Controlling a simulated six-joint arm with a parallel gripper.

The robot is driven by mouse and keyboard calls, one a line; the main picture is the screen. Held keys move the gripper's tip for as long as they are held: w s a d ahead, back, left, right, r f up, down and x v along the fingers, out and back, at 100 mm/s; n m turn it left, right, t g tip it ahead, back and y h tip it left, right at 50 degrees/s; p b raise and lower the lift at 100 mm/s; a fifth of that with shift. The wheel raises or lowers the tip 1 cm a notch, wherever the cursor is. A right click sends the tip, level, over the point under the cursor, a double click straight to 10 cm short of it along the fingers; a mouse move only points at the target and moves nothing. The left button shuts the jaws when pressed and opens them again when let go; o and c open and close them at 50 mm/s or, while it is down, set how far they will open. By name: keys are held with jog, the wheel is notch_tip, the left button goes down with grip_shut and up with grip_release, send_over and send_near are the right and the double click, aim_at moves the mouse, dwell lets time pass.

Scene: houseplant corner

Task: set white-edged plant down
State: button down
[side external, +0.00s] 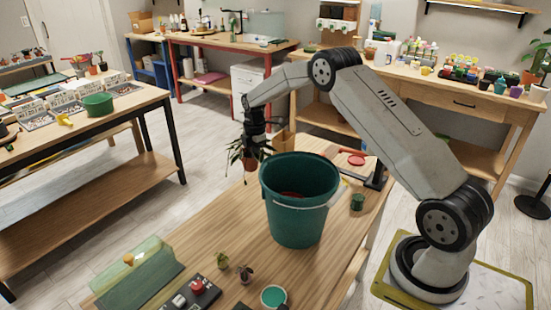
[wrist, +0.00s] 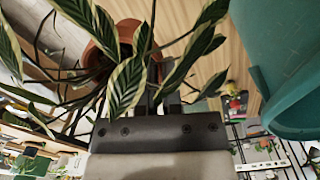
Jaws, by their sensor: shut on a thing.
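The white-edged plant (side external: 236,153) has long dark green leaves with pale edges and sits in a small terracotta pot. In the side external view it hangs beyond the left edge of the table, left of the big green bucket. My gripper (side external: 254,140) is above it and shut on it, pointing down. In the wrist view my gripper (wrist: 165,100) is close against the terracotta pot (wrist: 122,37), and the plant's leaves (wrist: 128,85) spread over the fingers. The exact contact between fingers and plant is partly hidden by leaves.
The tall green bucket (side external: 299,222) stands on the wooden table (side external: 205,235) close by; it also fills the wrist view's right side (wrist: 290,70). Small plants (side external: 222,260), a green translucent tray (side external: 140,275) and a teal pot (side external: 273,297) are near the front. Mid-left table is clear.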

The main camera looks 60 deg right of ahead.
jog(key=shift+d+f+n, duration=0.15)
jog(key=shift+f+n, duration=0.05)
jog(key=shift+n, duration=0.1)
notch_tip(320, 180, down, 6)
dwell(0.5)
jog(key=shift+f, duration=0.2)
jog(key=shift+f, duration=1.75)
jog(key=shift+f, duration=0.2)
jog(key=c, duration=0.8)
grip_release()
jog(key=shift+r, duration=0.2)
